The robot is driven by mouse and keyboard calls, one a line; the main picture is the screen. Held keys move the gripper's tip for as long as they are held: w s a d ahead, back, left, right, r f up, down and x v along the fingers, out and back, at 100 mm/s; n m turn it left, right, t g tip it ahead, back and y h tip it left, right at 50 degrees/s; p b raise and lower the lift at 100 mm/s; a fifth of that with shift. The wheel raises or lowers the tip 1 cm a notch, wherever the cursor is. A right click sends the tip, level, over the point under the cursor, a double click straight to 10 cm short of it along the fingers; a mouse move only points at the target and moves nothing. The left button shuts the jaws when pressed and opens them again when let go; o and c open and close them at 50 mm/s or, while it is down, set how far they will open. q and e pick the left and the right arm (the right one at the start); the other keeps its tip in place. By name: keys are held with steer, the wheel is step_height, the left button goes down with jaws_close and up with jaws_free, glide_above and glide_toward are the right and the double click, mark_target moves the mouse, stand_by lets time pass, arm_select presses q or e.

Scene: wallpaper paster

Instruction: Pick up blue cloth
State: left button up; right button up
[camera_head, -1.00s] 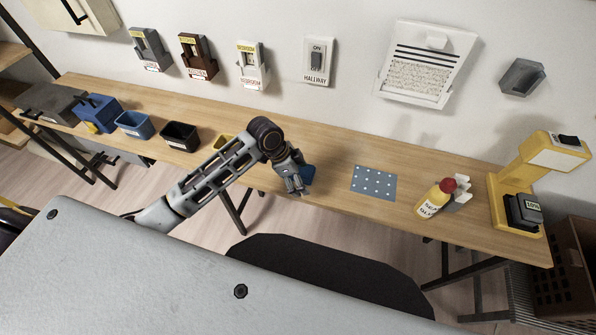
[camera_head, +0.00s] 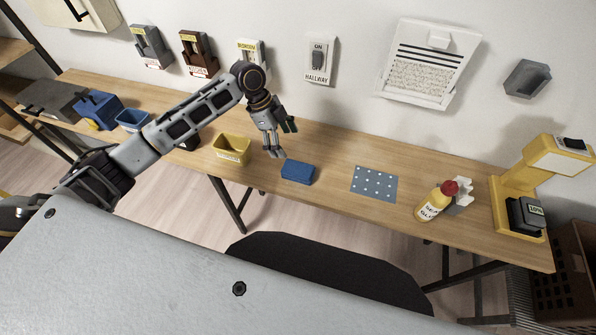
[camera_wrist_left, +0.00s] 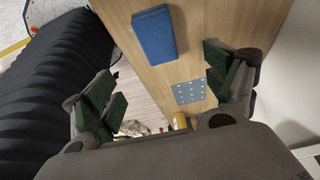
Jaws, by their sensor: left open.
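The blue cloth (camera_head: 298,172) is a folded block lying flat on the wooden workbench, between the yellow bin and the dotted blue-grey sheet. It also shows in the left wrist view (camera_wrist_left: 154,34), near the top and between the lines of the fingers. My left gripper (camera_head: 281,142) is open and empty, above the bench and a little behind and left of the cloth, apart from it. Its green-padded fingers show wide apart in the left wrist view (camera_wrist_left: 168,95). My right gripper is not in view.
The dotted sheet (camera_head: 374,184) lies right of the cloth. A yellow bin (camera_head: 232,149) stands left of the cloth. The bench (camera_head: 335,160) is clear around the cloth.

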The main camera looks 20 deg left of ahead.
arm_select(q)
steer(key=shift+f, duration=0.1)
stand_by(0.3)
glide_above(297, 168)
steer(key=a, duration=0.1)
step_height(297, 168, down, 7)
steer(key=shift+a+f, duration=0.1)
steer(key=shift+f, duration=0.3)
steer(key=shift+f, duration=0.1)
steer(key=shift+p+x, duration=0.55)
steer(key=shift+x, duration=2)
steer(key=shift+a+f, duration=0.1)
steer(key=shift+f, duration=0.15)
steer(key=c, duration=1.1)
steer(key=shift+r, duration=0.1)
